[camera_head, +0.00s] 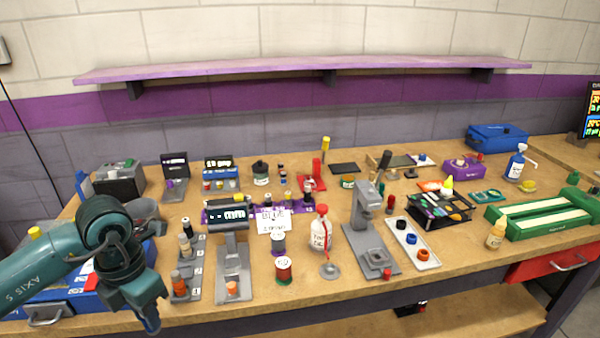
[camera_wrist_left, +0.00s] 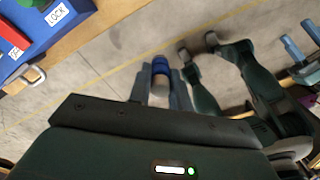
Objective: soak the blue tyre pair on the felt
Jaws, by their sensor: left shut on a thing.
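My left gripper (camera_wrist_left: 161,90) is shut on a small blue thing (camera_wrist_left: 160,65) with a pale part below it. It looks like the blue tyre pair, but it is small and partly covered by the fingers. In the head view the left gripper (camera_head: 150,321) is low at the left front edge of the bench, and what it holds is hidden. A green tray (camera_head: 568,233) with pale strips (camera_head: 540,214), possibly the felt, lies at the far right of the bench. Two pale blue prongs (camera_wrist_left: 302,42) show at the left wrist view's right edge, possibly my right gripper.
A blue case (camera_head: 60,296) sits beside the left arm. A numbered grey rack (camera_head: 190,285), a grey press (camera_head: 368,235), a white bottle (camera_head: 320,236) and a pale tray (camera_head: 425,258) with coloured rings crowd the middle. A yellow-capped bottle (camera_head: 496,234) stands near the green tray.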

